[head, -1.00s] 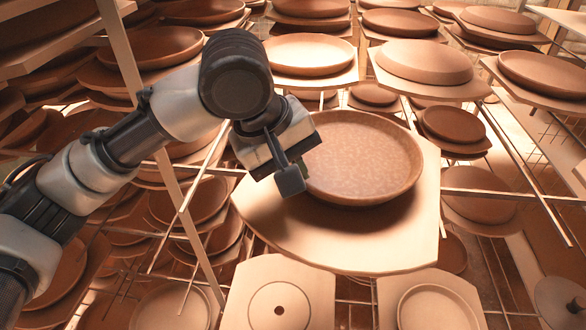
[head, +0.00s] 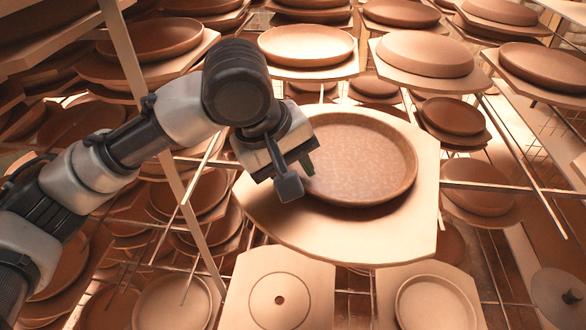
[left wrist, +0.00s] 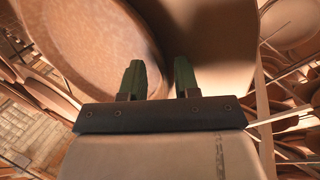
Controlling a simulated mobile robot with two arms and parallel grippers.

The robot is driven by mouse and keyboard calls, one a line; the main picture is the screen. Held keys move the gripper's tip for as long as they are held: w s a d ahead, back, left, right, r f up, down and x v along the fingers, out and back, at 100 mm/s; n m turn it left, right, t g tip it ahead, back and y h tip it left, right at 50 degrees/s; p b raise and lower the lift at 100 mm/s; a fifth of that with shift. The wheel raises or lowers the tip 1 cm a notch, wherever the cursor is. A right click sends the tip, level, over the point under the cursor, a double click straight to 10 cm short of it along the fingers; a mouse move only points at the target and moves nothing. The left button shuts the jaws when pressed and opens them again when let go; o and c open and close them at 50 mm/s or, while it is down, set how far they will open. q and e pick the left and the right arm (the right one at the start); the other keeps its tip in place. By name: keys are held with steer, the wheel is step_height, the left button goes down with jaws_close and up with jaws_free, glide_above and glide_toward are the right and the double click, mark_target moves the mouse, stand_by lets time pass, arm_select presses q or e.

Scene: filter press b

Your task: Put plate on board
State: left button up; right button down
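The plate (head: 360,160), a round reddish-brown dish with a raised rim, lies upright on the pale board (head: 300,235) at the middle of the head view. Its base seems to rest on the board. My left gripper (head: 299,176) is at the plate's left rim. In the left wrist view its two green fingers (left wrist: 158,80) stand apart, one inside the plate (left wrist: 75,40) and one outside, with the rim between them. They look open around the rim; contact is hard to see. My right gripper is not in view.
Racks with boards and plates surround the spot closely. A metal post (head: 137,75) stands behind my left arm. A board with a holed disc (head: 279,283) and another with a plate (head: 437,305) lie below. A light plate (head: 306,45) sits behind.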

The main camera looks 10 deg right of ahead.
arm_select(q)
steer(key=b+v, duration=0.3)
steer(key=v, duration=0.8)
steer(key=shift+a+r, duration=0.2)
steer(key=shift+r, duration=0.1)
steer(key=shift+s, duration=0.15)
